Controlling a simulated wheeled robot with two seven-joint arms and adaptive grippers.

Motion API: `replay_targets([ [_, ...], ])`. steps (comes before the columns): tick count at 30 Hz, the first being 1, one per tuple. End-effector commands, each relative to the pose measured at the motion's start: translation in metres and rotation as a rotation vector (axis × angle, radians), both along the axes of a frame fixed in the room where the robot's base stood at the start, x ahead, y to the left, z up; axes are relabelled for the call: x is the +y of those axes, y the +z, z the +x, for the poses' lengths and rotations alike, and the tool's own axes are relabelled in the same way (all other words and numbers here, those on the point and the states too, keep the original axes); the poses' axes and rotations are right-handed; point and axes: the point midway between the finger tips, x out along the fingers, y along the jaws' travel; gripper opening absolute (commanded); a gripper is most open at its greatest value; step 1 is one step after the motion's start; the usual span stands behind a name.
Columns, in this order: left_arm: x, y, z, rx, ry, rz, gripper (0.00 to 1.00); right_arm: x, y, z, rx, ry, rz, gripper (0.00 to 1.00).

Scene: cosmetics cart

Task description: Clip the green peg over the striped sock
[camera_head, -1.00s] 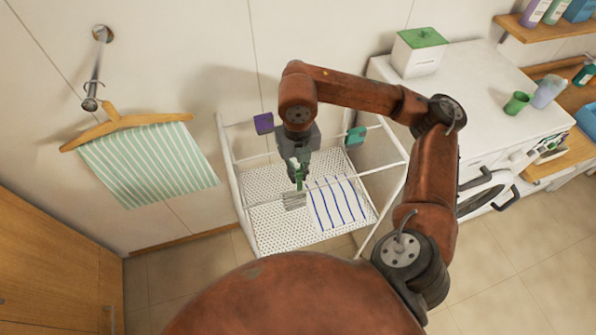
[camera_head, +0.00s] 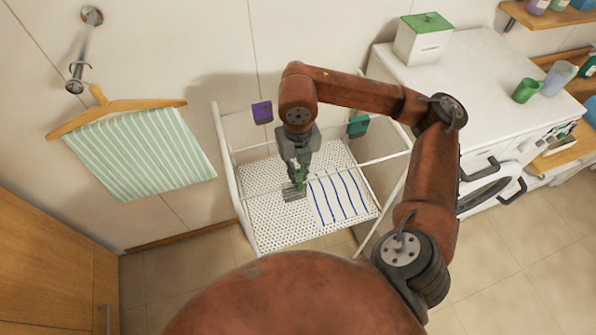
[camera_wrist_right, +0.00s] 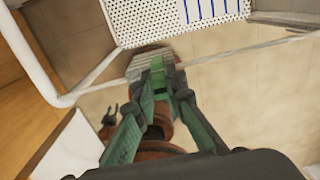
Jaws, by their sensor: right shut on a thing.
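My right gripper (camera_head: 297,186) reaches down at the front rail of the white drying rack (camera_head: 246,225). It is shut, and a small bright green piece at its fingertips looks like the green peg (camera_head: 300,180). A small grey striped piece, which looks like the striped sock (camera_head: 292,193), is right at the fingertips. It also shows beyond the fingers in the right wrist view (camera_wrist_right: 150,68), by the rail. I cannot tell whether the peg is around the sock or only touching it; the fingers hide the contact. My left gripper is not in view.
A blue-striped white cloth (camera_head: 342,200) is at the rack's perforated panel. A purple clip (camera_head: 262,112) and a teal clip (camera_head: 357,126) are on the rack's upper part. A hanger with a green-striped cloth (camera_head: 142,155) is left. A white washer (camera_head: 440,85) stands right.

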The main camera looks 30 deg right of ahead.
Motion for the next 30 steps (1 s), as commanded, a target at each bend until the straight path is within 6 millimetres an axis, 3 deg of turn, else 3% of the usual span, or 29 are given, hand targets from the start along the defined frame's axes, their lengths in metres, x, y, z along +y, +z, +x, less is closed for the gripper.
replay_targets([
  [13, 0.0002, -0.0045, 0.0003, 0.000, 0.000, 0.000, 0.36, -0.0001, -0.0050, 0.0000, 0.000, 0.000, 0.000, 0.01],
  [14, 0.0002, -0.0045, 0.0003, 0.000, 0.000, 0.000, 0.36, -0.0001, -0.0050, 0.0000, 0.000, 0.000, 0.000, 0.13],
  [22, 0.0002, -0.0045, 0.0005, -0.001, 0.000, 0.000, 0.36, 0.0000, -0.0050, 0.0001, 0.000, 0.000, 0.000, 0.31],
  [30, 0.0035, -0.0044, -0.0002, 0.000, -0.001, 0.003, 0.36, -0.0001, -0.0043, 0.0002, -0.001, 0.000, 0.000, 0.31],
])
